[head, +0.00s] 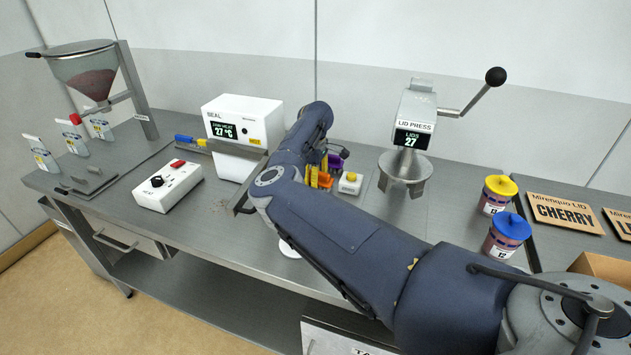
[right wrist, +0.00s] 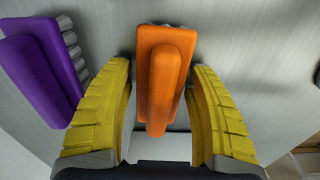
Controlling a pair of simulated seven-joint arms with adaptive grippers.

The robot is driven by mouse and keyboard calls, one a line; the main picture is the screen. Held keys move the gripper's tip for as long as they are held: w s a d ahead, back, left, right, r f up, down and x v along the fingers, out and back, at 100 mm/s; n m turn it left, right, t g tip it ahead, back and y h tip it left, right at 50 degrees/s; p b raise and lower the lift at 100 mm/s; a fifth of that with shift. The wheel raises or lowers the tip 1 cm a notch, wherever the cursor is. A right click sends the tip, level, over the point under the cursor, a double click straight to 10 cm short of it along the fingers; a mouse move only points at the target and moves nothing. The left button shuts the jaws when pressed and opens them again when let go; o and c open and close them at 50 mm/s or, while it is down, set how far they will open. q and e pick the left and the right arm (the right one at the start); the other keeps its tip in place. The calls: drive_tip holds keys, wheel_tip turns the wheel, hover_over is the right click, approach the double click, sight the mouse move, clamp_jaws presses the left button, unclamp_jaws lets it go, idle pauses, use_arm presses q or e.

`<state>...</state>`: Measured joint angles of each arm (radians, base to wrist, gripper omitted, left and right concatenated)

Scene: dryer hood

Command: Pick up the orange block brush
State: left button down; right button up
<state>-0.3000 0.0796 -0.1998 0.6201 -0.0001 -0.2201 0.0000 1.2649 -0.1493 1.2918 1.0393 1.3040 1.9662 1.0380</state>
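The orange block brush (right wrist: 160,70) lies on the steel surface, its raised grip facing the right wrist camera. My right gripper (right wrist: 160,78) is open, with a yellow finger on each side of the brush. Small gaps show beside the brush's narrow end, while its wider far end comes close to the fingertips. In the head view the orange brush (head: 325,180) shows just right of my right arm, which hides much of that spot. My left gripper is not in view.
A purple brush (right wrist: 42,68) lies close left of the orange one in the wrist view. In the head view, a small white box with a yellow button (head: 350,183) and the lid press (head: 410,135) stand to the right. The sealing machine (head: 240,125) stands to the left.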

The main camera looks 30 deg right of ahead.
drive_tip(key=c, duration=0.9)
drive_tip(key=shift+r, duration=0.15)
wheel_tip(320, 180, up, 20)
drive_tip(key=shift+f, duration=0.1)
idle(0.4)
drive_tip(key=o, duration=0.5)
drive_tip(key=shift+c, duration=0.2)
drive_tip(key=c, duration=0.5)
